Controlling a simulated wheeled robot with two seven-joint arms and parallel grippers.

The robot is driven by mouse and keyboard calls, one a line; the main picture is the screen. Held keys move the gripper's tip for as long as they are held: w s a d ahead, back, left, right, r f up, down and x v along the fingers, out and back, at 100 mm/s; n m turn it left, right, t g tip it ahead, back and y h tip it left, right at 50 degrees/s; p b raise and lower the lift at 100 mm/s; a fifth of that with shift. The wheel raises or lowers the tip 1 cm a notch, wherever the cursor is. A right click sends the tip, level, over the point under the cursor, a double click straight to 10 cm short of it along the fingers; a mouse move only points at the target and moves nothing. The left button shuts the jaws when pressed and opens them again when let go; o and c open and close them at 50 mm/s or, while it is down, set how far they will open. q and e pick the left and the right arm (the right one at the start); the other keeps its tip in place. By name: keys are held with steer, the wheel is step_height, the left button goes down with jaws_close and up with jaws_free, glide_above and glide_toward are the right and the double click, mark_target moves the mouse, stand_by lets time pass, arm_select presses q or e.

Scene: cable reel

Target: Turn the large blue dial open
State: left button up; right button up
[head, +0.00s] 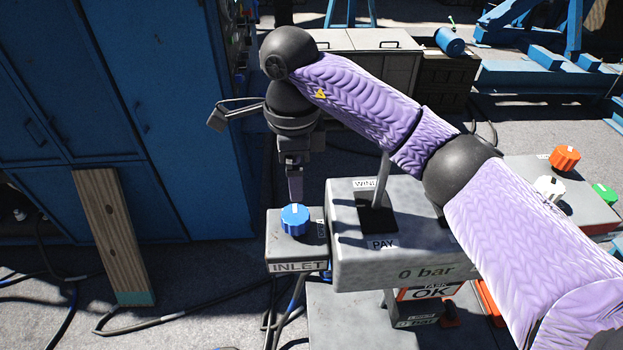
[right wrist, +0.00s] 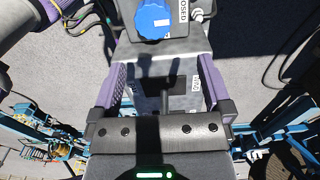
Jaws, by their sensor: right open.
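The large blue dial (head: 295,219) sits on top of a grey box labelled INLET (head: 297,250). It has a pale mark on its top. In the right wrist view the dial (right wrist: 153,20) is near the top edge, beside a label (right wrist: 183,12) ending in "OSED". My right gripper (head: 295,197) points down just above and behind the dial in the head view. In the right wrist view its fingers (right wrist: 163,68) are spread with nothing between them, and the dial lies beyond the fingertips. Contact with the dial cannot be made out. My left gripper is not in view.
A larger grey box (head: 400,250) with a lever and the label PAY stands right beside the INLET box. Orange (head: 565,158), white (head: 549,187) and green (head: 605,194) knobs sit farther right. A blue cabinet (head: 190,110) and a leaning plank (head: 112,235) stand left.

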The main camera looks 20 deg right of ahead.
mark_target(295, 214)
steer(key=shift+a+f, duration=0.1)
steer(key=shift+f, duration=0.25)
steer(key=f, duration=0.2)
steer(key=s+f, duration=0.1)
steer(key=shift+a+f+p, duration=0.35)
steer(key=shift+p, duration=0.05)
step_height(295, 214, down, 5)
steer(key=shift+w+d+r, duration=0.15)
steer(key=shift+f, duration=0.25)
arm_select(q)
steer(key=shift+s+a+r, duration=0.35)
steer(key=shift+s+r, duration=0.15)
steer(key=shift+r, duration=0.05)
arm_select(e)
steer(key=shift+c, duration=0.3)
steer(key=shift+c, duration=1.1)
steer(key=c, duration=0.9)
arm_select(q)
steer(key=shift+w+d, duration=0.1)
arm_select(e)
steer(key=shift+c, duration=0.2)
